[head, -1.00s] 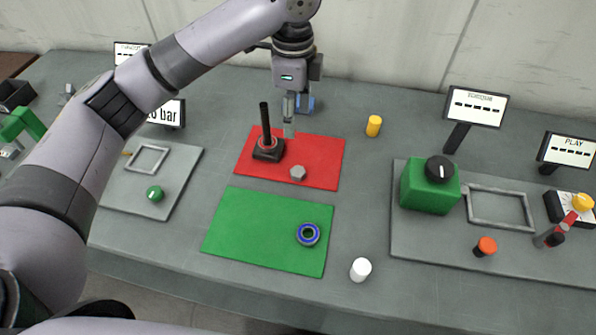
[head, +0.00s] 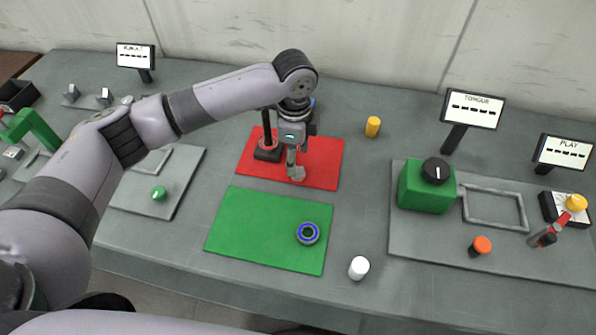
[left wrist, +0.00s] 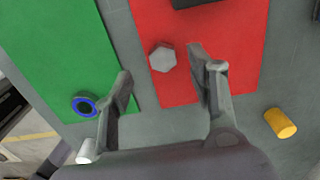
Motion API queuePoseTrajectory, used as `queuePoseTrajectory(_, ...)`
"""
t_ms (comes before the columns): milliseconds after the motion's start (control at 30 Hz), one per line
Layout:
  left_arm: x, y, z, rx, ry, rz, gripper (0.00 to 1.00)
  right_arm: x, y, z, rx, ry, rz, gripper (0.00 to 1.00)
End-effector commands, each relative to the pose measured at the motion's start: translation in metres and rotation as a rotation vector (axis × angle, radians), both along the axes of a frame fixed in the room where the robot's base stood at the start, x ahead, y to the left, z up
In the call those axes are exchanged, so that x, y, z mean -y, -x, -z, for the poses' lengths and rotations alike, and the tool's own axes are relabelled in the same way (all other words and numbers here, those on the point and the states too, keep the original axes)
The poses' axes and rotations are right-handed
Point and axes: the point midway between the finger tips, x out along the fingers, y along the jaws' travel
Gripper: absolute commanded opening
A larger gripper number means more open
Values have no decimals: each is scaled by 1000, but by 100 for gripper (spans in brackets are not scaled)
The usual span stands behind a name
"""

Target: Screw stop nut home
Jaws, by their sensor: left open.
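A grey hexagonal nut (head: 297,176) lies on the red mat (head: 322,160). It also shows in the left wrist view (left wrist: 162,58), between the lines of my two fingertips. My left gripper (head: 296,168) is open, pointing down just above the nut and partly covering it; whether the fingers touch it I cannot tell. The screw jack (head: 267,150), a dark base with a reddish ring and a black upright rod, stands on the red mat just left of my gripper, its rod partly hidden by my arm. My right gripper is not in view.
A green mat (head: 250,230) with a blue-rimmed ring (head: 308,233) lies in front. A green box with a black knob (head: 427,187) stands on the right panel.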

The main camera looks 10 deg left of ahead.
Motion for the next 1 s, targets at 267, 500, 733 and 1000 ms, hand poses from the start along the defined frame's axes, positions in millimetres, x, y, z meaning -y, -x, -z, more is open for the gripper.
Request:
queuePoseTrajectory(267,2,0,7,-3,-1,0,52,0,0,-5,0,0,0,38)
queuePoseTrajectory(500,6,-2,42,-3,-1,-1,52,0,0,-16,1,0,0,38)
queuePoseTrajectory(733,6,-2,52,-1,0,1,52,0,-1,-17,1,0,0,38)
queuePoseTrajectory(1000,6,-2,52,0,0,0,50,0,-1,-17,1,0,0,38)
